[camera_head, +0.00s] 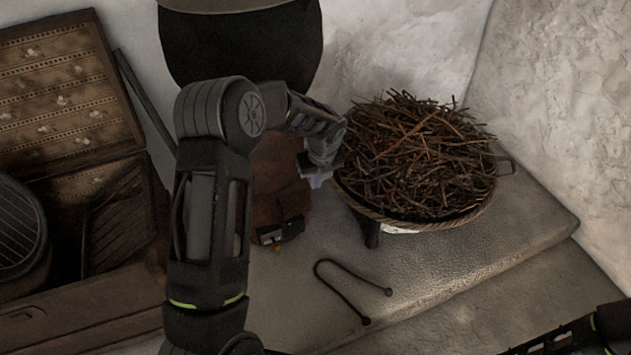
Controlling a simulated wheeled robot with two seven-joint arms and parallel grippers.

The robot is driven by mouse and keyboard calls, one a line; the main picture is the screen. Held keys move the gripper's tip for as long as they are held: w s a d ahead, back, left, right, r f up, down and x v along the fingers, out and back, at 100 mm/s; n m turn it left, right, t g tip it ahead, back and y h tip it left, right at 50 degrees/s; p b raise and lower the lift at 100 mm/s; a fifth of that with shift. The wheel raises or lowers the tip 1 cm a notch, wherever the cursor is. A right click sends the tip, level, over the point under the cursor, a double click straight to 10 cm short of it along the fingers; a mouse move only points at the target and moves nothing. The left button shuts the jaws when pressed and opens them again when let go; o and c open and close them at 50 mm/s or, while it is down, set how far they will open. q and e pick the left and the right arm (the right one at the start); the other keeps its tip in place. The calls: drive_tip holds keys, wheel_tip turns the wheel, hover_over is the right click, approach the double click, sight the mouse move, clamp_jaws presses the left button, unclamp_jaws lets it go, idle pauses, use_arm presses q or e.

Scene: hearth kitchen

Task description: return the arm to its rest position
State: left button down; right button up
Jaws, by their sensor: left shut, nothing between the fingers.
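My left arm (212,190) rises from the bottom left, bends at its elbow and reaches to the right. My left gripper (318,178) is at its end, pointing down, shut and empty. It is just left of a round basket (440,222) heaped with dry twigs (420,155); I cannot tell whether it touches the rim. Part of my right arm (580,335) shows at the bottom right corner; its gripper is not in view.
A brown box-like object (278,190) stands behind my left forearm. A large dark pot (240,48) is at the back. An open wooden chest (70,110) is at left. A bent dark metal rod (345,270) lies on the pale ledge (440,270). A rough wall rises at right.

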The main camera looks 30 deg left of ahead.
idle(0.4)
use_arm(q)
drive_tip(key=s+d+f+n+t+h, duration=0.1)
drive_tip(key=s+d+f+n+h, duration=0.15)
drive_tip(key=d+f+n, duration=0.45)
drive_tip(key=s+d+f+n+t+h, duration=0.1)
drive_tip(key=s+d+f+n+h, duration=0.15)
drive_tip(key=d+n, duration=0.75)
drive_tip(key=s+d+f+n+g+h, duration=0.1)
drive_tip(key=s+d+f+n+g, duration=0.3)
drive_tip(key=s, duration=0.9)
drive_tip(key=s+d+f+n+t, duration=0.15)
drive_tip(key=s+d+n, duration=0.5)
drive_tip(key=s, duration=0.65)
wheel_tip(320, 180, up, 21)
drive_tip(key=p, duration=2.2)
drive_tip(key=shift+w+a, duration=0.15)
drive_tip(key=shift+w, duration=0.3)
drive_tip(key=shift+r+g, duration=0.1)
drive_tip(key=shift+g, duration=0.15)
